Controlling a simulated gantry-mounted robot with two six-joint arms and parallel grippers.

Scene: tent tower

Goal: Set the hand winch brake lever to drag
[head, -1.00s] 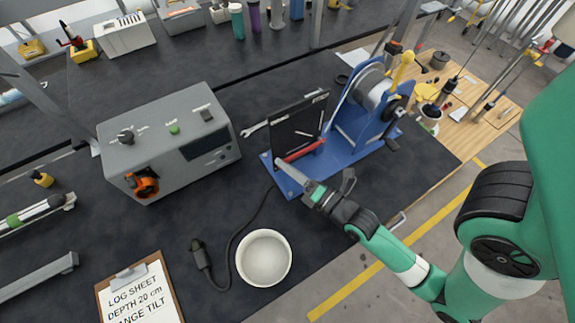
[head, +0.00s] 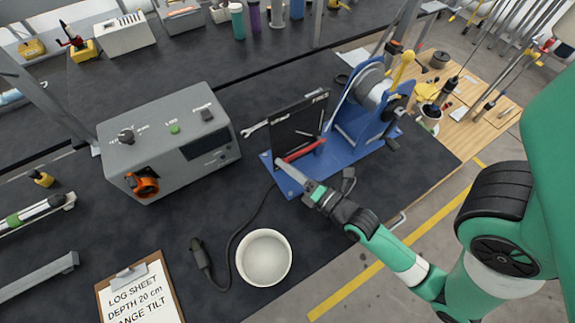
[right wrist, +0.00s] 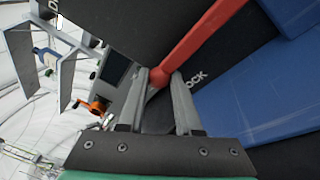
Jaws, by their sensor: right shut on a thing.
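The hand winch (head: 368,100) stands on a blue base with a drum and a yellow handle. An upright black panel (head: 297,122) with white lettering is on its near side. The red brake lever (head: 304,151) lies low across the panel, slanting up to the right in the head view. My right gripper (head: 283,165) is at the lever's left end. In the right wrist view, its fingers (right wrist: 160,82) are shut on the ball end of the red lever (right wrist: 200,38). White letters reading "OCK" show beside the right finger; the rest of that word is hidden. My left gripper is not in view.
A grey control box (head: 165,140) with an orange knob stands left of the winch. A wrench (head: 255,128) lies between them. A white bowl (head: 264,258), a cable with a black handset (head: 200,255) and a clipboard (head: 140,290) lie nearer. Bare dark bench is around the bowl.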

